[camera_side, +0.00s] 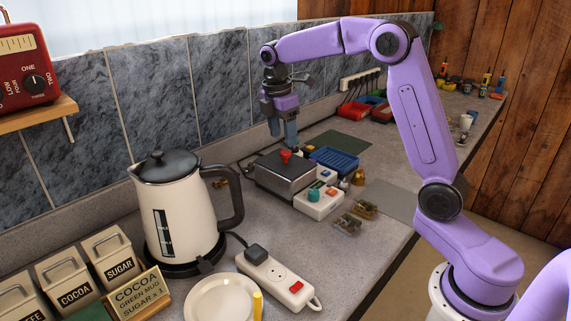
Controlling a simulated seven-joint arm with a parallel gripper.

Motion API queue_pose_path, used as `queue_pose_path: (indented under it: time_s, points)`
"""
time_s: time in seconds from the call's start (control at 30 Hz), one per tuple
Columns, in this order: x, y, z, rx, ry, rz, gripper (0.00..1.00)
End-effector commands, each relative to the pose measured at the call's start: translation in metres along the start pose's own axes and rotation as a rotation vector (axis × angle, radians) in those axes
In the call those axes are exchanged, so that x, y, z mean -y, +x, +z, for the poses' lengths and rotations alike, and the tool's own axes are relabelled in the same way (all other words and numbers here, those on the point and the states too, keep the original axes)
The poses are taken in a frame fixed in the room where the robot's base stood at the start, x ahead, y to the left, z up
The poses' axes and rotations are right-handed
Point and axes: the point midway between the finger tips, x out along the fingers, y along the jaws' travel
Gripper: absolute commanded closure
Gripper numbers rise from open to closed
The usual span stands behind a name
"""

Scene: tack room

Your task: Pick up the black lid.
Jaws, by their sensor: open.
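A black lid (166,163) with a small knob sits on top of the cream kettle (180,215) at the left front. The kettle stands upright on its black base, with its dark handle to the right. My gripper (283,137) points down, open, well behind and to the right of the lid. It appears over or just behind a dark metal box (286,176) with a red knob (285,156). The gap between the fingers and that box is hard to judge. Nothing shows between the fingers.
A white plate (222,299), a power strip (280,281) and labelled canisters (113,257) stand around the kettle. A white control box (318,200) and a blue tray (333,160) are by the metal box. A tiled wall (151,106) rises behind.

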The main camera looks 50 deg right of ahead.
Motion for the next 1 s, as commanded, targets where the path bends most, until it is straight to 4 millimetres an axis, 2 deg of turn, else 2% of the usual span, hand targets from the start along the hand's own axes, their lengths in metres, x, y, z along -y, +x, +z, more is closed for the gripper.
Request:
queue_pose_path:
  time_s: [0.3,0.63,0.8,0.83,1.0]
  points:
    - [0.004,0.041,-0.001,0.001,0.0,-0.003,0.39]
    - [0.004,0.047,-0.001,0.0,0.0,-0.001,0.39]
    - [0.004,0.047,-0.001,0.0,0.0,-0.001,0.94]
    - [0.004,0.047,-0.001,0.0,0.0,-0.001,1.0]
    - [0.004,0.047,-0.001,0.0,0.0,0.0,1.0]
